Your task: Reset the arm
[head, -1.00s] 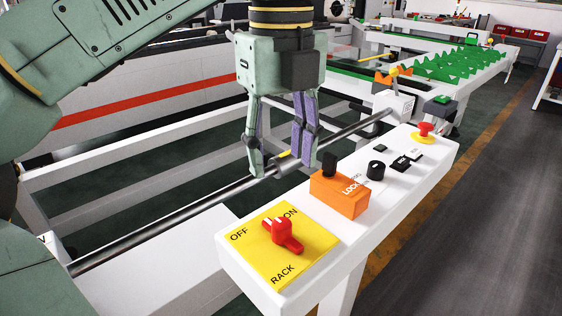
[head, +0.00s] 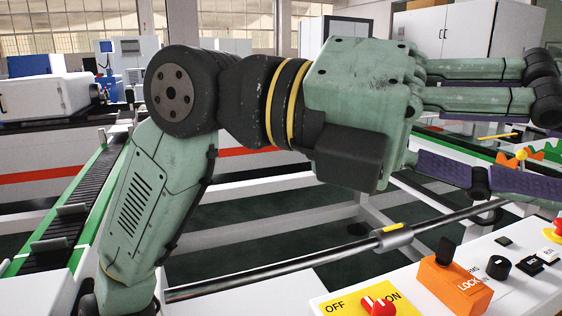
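My arm fills the middle of the head view, its forearm rising from the lower left and bending at the wrist. My gripper (head: 535,138) points to the right, level, in front of the frame and above the control panel (head: 520,275). Its fingers are spread wide apart with nothing between them. The lower finger shows its purple inner pad. No part of the gripper is seen touching the panel or the bar.
A steel bar (head: 270,268) with a collar (head: 393,237) runs behind the panel. The panel carries a red rack switch (head: 378,305), cut by the lower edge, and an orange lock block (head: 455,285). A green-edged conveyor (head: 62,220) stands at left.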

